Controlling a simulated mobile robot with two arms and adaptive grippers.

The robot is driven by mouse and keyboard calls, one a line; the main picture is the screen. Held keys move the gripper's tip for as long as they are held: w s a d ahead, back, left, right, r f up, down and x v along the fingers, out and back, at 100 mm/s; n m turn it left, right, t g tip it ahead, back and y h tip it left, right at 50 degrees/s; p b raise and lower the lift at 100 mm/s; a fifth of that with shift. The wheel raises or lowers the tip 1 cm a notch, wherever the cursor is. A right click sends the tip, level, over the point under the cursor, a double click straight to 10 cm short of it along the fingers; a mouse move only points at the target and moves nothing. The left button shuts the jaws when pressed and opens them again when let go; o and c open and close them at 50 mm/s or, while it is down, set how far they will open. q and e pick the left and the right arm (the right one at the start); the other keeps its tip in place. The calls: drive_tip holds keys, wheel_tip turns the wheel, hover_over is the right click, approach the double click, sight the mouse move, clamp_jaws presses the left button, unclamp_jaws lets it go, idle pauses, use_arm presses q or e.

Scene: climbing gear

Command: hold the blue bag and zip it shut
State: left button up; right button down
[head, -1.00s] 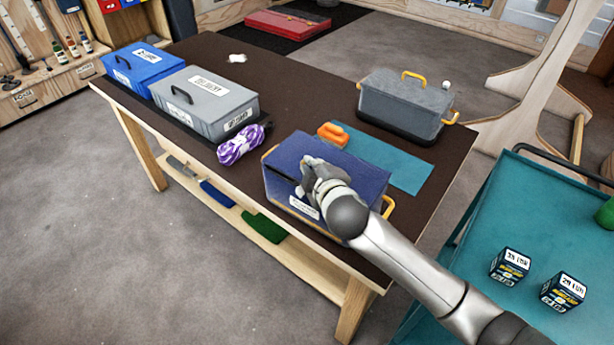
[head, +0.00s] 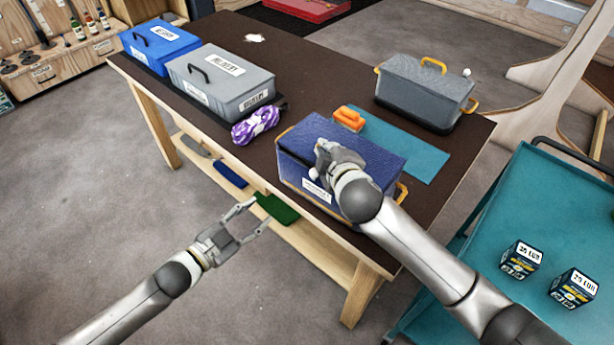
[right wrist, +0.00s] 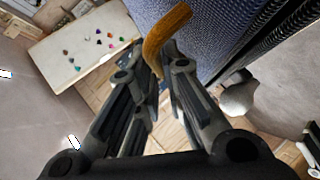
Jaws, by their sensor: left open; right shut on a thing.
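The blue bag (head: 378,150) sits upright on the brown table top near its front edge, with a white label on its front and yellow end handles. My right gripper (head: 324,150) is over the bag's top. In the right wrist view its fingers (right wrist: 163,78) are shut on a yellow-orange strap handle (right wrist: 166,36) of the bag. A white knob (head: 313,174), probably the zip pull, shows beside that gripper; it also shows in the right wrist view (right wrist: 238,94). The zip line is mostly hidden. My left gripper (head: 257,212) is open and empty, in front of the table, left of the bag.
A purple rope bundle (head: 256,124) lies left of the bag. An orange item (head: 349,118) and a teal mat (head: 405,150) lie behind it. A grey bag (head: 420,92), grey case (head: 222,75) and blue case (head: 152,45) stand farther back. A teal cart (head: 545,210) is at right.

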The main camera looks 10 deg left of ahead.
sight(315, 174)
use_arm(q)
drive_tip(key=s+d+r+m+h, duration=0.2)
drive_tip(key=d+r+h, duration=0.15)
drive_tip(key=r, duration=0.45)
drive_tip(key=shift+g, duration=0.3)
drive_tip(key=x, duration=1.2)
drive_tip(key=shift+d+f, duration=0.15)
drive_tip(key=shift+d, duration=0.1)
drive_tip(key=shift+m, duration=0.3)
clamp_jaws()
drive_tip(key=shift+a, duration=0.1)
